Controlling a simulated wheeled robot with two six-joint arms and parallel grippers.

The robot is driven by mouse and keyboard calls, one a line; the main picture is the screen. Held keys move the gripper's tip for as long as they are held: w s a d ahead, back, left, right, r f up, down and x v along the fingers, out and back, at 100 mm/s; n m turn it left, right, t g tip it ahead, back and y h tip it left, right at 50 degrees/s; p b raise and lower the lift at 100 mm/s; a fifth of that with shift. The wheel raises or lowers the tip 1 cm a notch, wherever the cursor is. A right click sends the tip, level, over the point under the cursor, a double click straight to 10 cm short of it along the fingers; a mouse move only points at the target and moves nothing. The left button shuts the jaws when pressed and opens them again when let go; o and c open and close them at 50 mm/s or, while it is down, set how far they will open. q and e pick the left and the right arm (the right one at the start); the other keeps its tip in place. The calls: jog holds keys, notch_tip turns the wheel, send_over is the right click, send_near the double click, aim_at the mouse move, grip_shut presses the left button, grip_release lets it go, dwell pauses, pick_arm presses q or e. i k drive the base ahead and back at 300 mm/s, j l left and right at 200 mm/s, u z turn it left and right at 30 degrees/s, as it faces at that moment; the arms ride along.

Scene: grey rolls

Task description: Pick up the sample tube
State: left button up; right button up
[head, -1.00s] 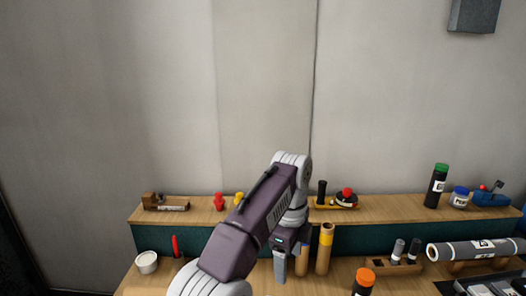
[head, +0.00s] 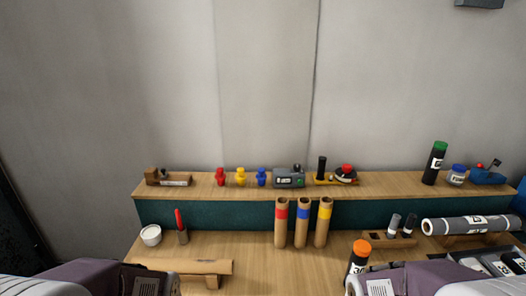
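Which object is the sample tube cannot be told for certain. Three upright brown tubes stand on the bench: one with a red band (head: 281,224), one with a blue band (head: 303,226) and one with a yellow band (head: 323,223). Two small capped tubes, one grey (head: 394,223) and one dark (head: 409,225), stand in a small wooden rack (head: 375,239). My two arms show only at the bottom left and bottom right edges. Both grippers are out of view.
A brown roll (head: 190,266) lies front left near a white cup (head: 151,235). An orange-capped black bottle (head: 357,260) stands front right. A large grey roll (head: 470,225) lies on a wooden support at right. A raised shelf (head: 205,189) with small items runs behind.

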aim_at(357, 264)
jog(key=z, duration=1)
jog(key=i+l+u, duration=0.15)
jog(key=u, duration=0.35)
jog(key=i+l+u, duration=0.15)
jog(key=l+u, duration=0.15)
jog(key=u, duration=0.15)
jog(key=i+l+u, duration=0.1)
jog(key=l+u, duration=0.2)
jog(key=u, duration=0.2)
